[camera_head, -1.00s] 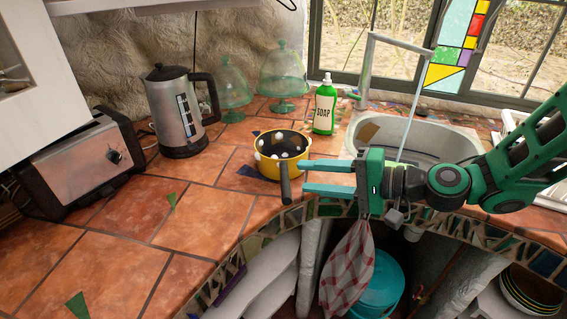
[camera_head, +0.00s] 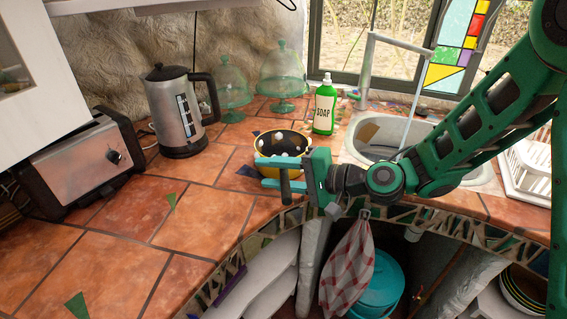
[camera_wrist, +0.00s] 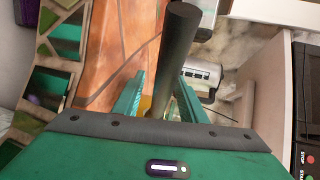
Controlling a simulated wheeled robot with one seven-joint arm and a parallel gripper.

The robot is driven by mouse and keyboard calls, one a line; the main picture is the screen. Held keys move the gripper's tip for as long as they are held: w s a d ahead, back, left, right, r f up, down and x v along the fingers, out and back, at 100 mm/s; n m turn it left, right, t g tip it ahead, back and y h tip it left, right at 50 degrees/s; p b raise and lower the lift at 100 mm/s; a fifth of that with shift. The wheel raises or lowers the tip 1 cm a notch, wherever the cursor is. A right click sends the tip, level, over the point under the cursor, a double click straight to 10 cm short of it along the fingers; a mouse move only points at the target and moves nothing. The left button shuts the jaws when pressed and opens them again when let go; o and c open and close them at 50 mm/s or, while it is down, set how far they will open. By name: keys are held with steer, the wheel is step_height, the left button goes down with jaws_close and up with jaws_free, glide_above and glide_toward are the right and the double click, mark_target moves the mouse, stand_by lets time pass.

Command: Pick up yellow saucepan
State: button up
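The yellow saucepan (camera_head: 290,142) stands upright on the tiled counter, left of the sink. It has a dark inside with several white pieces at its rim. Its dark handle (camera_head: 285,187) points toward the counter's front edge. My gripper (camera_head: 272,172) is in front of the pan, with its fingers on either side of the handle. In the wrist view, the handle (camera_wrist: 176,60) rises between the two open fingers (camera_wrist: 158,100). I see a gap between handle and fingers there. Most of the pan's body is hidden in the wrist view.
A green soap bottle (camera_head: 324,108) stands behind the pan. A kettle (camera_head: 175,112) and a toaster (camera_head: 85,165) stand at the left. Glass domes (camera_head: 284,72) are at the back. The sink (camera_head: 400,135) is at the right. The front-left tiles are clear.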

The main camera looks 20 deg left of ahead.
steer(key=shift+a, duration=0.2)
steer(key=shift+f, duration=0.1)
jaws_close()
steer(key=shift+w, duration=0.1)
stand_by(1.1)
